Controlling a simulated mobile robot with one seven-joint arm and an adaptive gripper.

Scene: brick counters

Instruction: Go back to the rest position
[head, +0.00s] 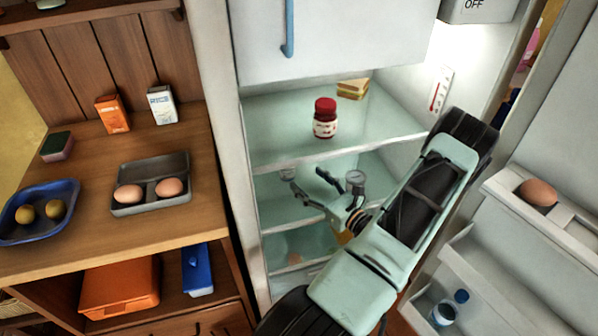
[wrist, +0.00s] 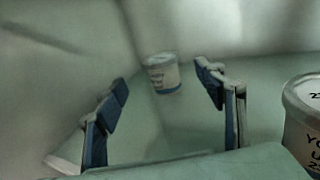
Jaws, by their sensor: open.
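My gripper (head: 322,190) is inside the open fridge (head: 262,150), level with the shelf below the top one. It also shows in the wrist view (wrist: 165,105), with its two blue-padded fingers spread wide apart and nothing between them. A white tub (wrist: 162,74) stands farther back on the shelf, beyond the fingers and apart from them. A second tub (wrist: 305,125) with dark writing stands close at the right edge of the wrist view, partly cut off. My arm covers part of the shelves in the head view.
A red-lidded jar (head: 325,118) and a sandwich (head: 352,89) sit on the shelf above my gripper. The open fridge door (head: 545,130) holds an egg (head: 538,192) at right. A wooden counter (head: 150,245) at left bears an egg box (head: 150,208) and a blue tray (head: 72,190).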

